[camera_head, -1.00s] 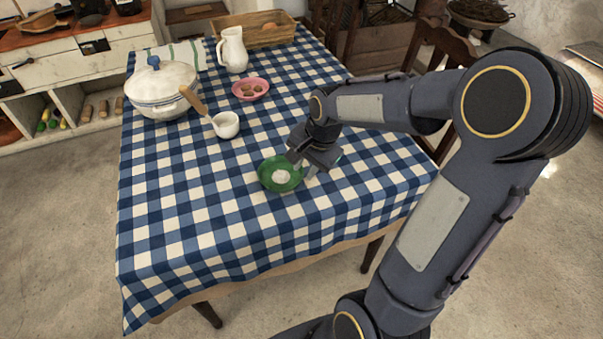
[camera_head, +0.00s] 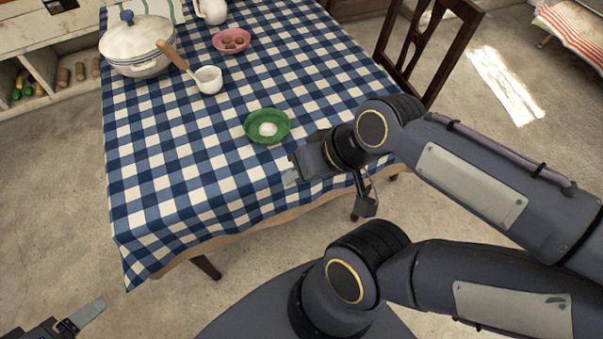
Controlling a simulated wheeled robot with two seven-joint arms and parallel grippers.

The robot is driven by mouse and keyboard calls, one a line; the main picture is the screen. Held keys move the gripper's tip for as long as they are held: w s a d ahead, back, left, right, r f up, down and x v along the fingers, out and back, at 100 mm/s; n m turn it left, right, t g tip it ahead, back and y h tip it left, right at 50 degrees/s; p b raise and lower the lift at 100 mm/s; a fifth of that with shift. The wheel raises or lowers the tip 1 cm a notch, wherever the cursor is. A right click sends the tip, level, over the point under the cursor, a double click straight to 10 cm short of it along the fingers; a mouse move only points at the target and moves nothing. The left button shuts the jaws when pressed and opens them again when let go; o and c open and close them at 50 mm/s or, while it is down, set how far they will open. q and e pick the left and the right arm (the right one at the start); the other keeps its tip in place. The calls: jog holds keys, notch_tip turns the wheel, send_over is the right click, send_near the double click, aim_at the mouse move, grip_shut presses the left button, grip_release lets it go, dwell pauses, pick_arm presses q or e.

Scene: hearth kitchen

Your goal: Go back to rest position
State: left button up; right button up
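My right gripper (camera_head: 329,192) is near the front right edge of the table (camera_head: 190,215), just in front of the green dish (camera_head: 252,132). Its two fingers stand wide apart with nothing visible between them. The green dish holds a white, rounded thing (camera_head: 268,129) and is apart from the gripper. My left gripper (camera_head: 82,318) shows only in part at the bottom left corner, off the table, so its opening is hidden.
A wooden chair (camera_head: 384,40) is beyond the right side.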

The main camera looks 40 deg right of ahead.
jog(key=shift+s+a+f+n, duration=0.2)
jog(key=shift+s+a+n, duration=0.1)
jog(key=shift+s+n, duration=0.1)
notch_tip(320, 180, up, 8)
jog(key=p, duration=0.8)
